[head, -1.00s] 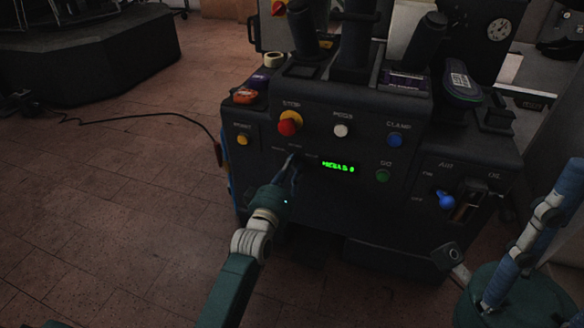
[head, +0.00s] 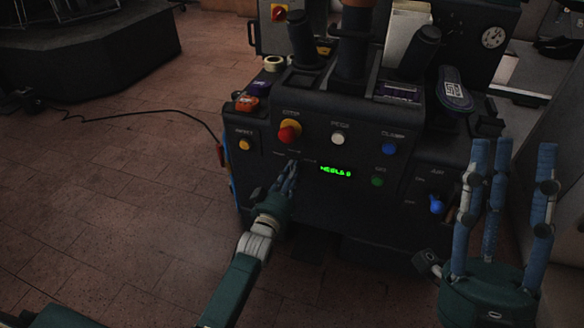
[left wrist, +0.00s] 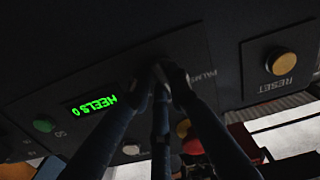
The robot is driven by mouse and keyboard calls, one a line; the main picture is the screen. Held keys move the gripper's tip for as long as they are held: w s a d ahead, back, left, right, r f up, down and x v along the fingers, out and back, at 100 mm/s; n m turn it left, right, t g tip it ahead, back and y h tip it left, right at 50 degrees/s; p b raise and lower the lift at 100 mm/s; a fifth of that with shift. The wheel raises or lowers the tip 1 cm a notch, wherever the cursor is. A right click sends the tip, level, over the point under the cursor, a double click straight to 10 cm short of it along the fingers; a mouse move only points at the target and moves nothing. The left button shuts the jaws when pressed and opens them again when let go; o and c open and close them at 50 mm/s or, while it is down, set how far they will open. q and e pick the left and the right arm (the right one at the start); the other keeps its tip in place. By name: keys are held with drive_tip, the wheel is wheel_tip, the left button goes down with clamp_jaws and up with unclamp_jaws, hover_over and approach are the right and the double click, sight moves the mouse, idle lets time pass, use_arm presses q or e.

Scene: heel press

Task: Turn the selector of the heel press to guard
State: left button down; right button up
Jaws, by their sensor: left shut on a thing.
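The heel press (head: 345,225) is a dark machine with buttons and a green display (head: 336,172) on its front. In the left wrist view the display (left wrist: 93,105) reads HEELS 0. My left gripper (head: 291,165) is at the selector's place, left of the display and below the red stop button. In the left wrist view its fingers (left wrist: 163,72) are closed together against the panel beside the label PALMS. The selector is hidden by the fingertips, so its pointing direction cannot be told. My right gripper (head: 508,148) is open and empty, fingers spread upward, in front of the press's right side.
The red stop button (head: 289,132) is just above my left fingers. The yellow reset button (head: 244,144) is to the left, white (head: 338,139), blue (head: 389,149) and green (head: 377,181) buttons to the right.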

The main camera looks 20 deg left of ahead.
use_arm(q)
drive_tip(key=shift+f+m+p, duration=0.15)
drive_tip(key=shift+m+p, duration=0.25)
drive_tip(key=shift+m, duration=0.6)
use_arm(e)
drive_tip(key=w+f+g+h, duration=0.1)
drive_tip(key=w+f+g, duration=0.1)
drive_tip(key=w, duration=0.3)
drive_tip(key=shift+a+f+g, duration=0.4)
drive_tip(key=shift+a+f, duration=0.05)
drive_tip(key=shift+f, duration=0.45)
drive_tip(key=shift+s, duration=0.1)
use_arm(q)
drive_tip(key=c, duration=1.6)
unclamp_jaws()
drive_tip(key=shift+c, duration=0.2)
drive_tip(key=s, duration=1.2)
drive_tip(key=shift+a, duration=0.2)
